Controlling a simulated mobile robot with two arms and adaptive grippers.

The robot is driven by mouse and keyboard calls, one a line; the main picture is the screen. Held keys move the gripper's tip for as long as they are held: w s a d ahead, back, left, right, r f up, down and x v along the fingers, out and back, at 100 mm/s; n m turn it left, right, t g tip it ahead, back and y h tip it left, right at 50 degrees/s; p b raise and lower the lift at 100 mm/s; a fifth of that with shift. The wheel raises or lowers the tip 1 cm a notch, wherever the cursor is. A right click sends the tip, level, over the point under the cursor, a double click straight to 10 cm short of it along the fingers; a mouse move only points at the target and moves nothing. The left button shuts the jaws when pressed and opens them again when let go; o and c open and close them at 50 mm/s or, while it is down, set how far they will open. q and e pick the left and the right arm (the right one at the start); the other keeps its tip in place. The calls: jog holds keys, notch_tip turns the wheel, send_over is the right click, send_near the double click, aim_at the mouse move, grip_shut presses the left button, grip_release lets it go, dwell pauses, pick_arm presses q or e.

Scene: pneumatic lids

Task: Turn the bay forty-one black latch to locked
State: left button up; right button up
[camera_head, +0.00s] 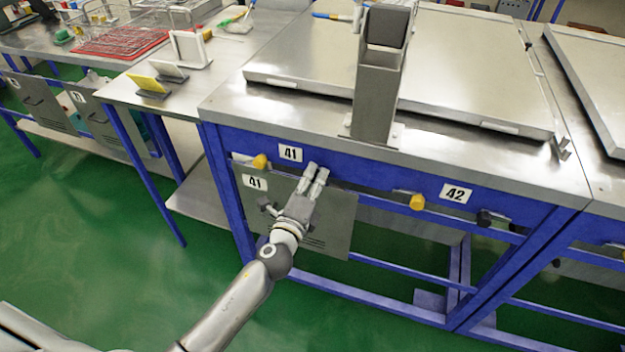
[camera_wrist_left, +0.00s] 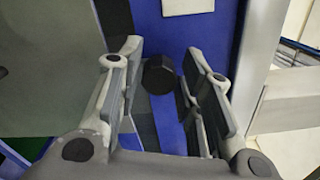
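The bay forty-one black latch (camera_wrist_left: 158,75) shows in the left wrist view as a round black knob on the blue rail, between the two fingers of my left gripper (camera_wrist_left: 163,52). The fingers are open, with gaps visible around the knob. In the head view my left gripper (camera_head: 315,172) is at the blue rail, right of the upper 41 label (camera_head: 290,152), and hides the latch. The grey bay 41 panel (camera_head: 335,222) hangs below the rail. The latch's exact angle is hard to tell. My right gripper is out of view.
A yellow latch (camera_head: 260,162) sits left of the upper 41 label. Bay 42 has a yellow latch (camera_head: 417,202) and a black latch (camera_head: 484,218) by its label (camera_head: 456,193). The steel bench top (camera_head: 290,112) overhangs the rail, with a grey post (camera_head: 376,95) standing on it.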

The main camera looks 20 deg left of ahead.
pick_arm(q)
jog(key=shift+o, duration=0.9)
jog(key=shift+s+f, duration=0.1)
jog(key=shift+s, duration=0.25)
jog(key=s, duration=1.1)
jog(key=shift+s+a, duration=0.15)
jog(key=shift+a, duration=0.1)
